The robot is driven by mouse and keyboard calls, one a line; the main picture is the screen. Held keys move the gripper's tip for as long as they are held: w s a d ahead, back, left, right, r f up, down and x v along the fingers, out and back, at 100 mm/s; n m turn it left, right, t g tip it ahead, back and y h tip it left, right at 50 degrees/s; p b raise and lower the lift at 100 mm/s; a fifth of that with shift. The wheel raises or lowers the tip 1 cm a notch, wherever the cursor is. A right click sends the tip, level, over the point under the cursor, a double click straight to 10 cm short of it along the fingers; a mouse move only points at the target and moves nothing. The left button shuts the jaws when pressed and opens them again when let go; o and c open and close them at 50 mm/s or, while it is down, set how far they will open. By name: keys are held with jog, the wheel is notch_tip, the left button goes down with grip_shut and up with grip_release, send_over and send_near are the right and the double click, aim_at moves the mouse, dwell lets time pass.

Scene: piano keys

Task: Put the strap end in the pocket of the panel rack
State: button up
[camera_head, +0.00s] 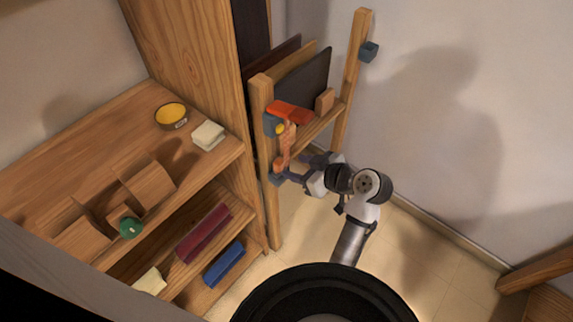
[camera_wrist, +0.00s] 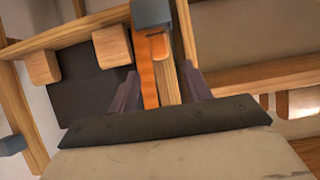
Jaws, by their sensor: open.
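The panel rack (camera_head: 262,125) is a wooden frame with two posts, holding dark panels at the back centre. An orange strap (camera_head: 290,111) crosses the near post's upper part, and its tan-orange end (camera_head: 282,160) hangs down along that post. My gripper (camera_head: 298,168) is open beside the hanging end. In the wrist view the orange strap (camera_wrist: 148,80) shows between the two purple-grey fingers, and I cannot tell whether they touch it. A blue-grey block (camera_head: 277,180) on the near post sits just below the strap end, partly hidden by the gripper; I cannot tell whether it is the pocket.
Another blue-grey block (camera_head: 369,51) is on the far post.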

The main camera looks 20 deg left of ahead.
jog(key=v, duration=0.5)
jog(key=shift+d+r, duration=0.15)
jog(key=shift+d, duration=0.05)
